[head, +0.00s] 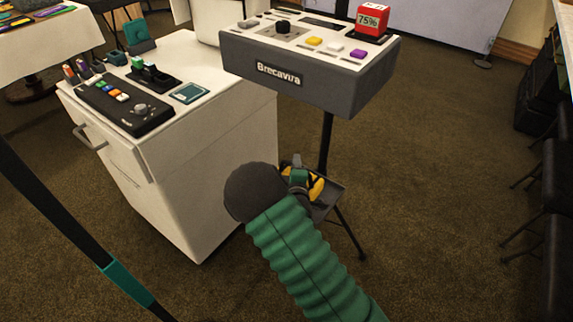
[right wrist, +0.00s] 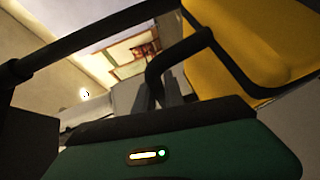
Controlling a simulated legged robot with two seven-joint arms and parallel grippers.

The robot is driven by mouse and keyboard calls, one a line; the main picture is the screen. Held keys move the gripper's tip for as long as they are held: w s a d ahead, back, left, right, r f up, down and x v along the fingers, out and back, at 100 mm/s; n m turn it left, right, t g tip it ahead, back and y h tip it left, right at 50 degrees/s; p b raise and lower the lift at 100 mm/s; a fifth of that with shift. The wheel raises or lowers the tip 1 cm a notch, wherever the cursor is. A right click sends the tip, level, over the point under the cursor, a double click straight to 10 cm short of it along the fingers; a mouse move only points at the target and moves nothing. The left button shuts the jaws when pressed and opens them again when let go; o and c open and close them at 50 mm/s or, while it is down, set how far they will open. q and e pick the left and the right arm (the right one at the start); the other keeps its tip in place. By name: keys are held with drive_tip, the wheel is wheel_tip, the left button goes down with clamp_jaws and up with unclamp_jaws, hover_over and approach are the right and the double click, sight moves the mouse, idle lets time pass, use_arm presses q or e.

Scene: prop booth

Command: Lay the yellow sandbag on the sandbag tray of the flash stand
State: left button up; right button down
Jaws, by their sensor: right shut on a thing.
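The yellow sandbag (head: 317,187) shows partly behind my right gripper (head: 299,174) in the head view. In the right wrist view the sandbag (right wrist: 240,40) fills the upper right, with a dark strap over it. My right gripper is shut on the sandbag. The dark sandbag tray (head: 328,203) is low on the flash stand (head: 326,140), and the bag is right at it. My gripper and arm hide part of both, so I cannot tell whether the bag touches the tray. My left gripper is not in view.
The stand carries a wide grey console (head: 300,75) above the tray, with a red 75% block (head: 372,20) on top. A white cabinet (head: 200,150) with control devices stands close on the left. Black chairs (head: 556,180) line the right edge. Carpet between stand and chairs is clear.

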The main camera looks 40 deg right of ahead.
drive_tip(key=f+b, duration=0.2)
drive_tip(key=d+f+b, duration=0.1)
drive_tip(key=shift+s+f, duration=0.25)
drive_tip(key=shift+s, duration=0.1)
drive_tip(key=shift+a+r, duration=0.1)
drive_tip(key=c, duration=1.4)
unclamp_jaws()
drive_tip(key=shift+s, duration=0.1)
drive_tip(key=shift+c, duration=0.2)
drive_tip(key=shift+a, duration=0.1)
drive_tip(key=p+v, duration=0.5)
drive_tip(key=v, duration=0.6)
drive_tip(key=s+a+f+m+g+y, duration=0.1)
drive_tip(key=a+f+m+g+y, duration=0.15)
drive_tip(key=a, duration=0.25)
drive_tip(key=a+f+m+g+y, duration=0.1)
drive_tip(key=a+m+g+y, duration=0.1)
drive_tip(key=a+m+y, duration=0.3)
drive_tip(key=s+a+r+m+g+y, duration=0.1)
drive_tip(key=s+a+r+g+y, duration=0.1)
drive_tip(key=s+a+r+g, duration=0.3)
drive_tip(key=s+a, duration=0.4)
drive_tip(key=s, duration=0.2)
drive_tip(key=shift+s+a+r, duration=0.3)
drive_tip(key=shift+s+r, duration=0.05)
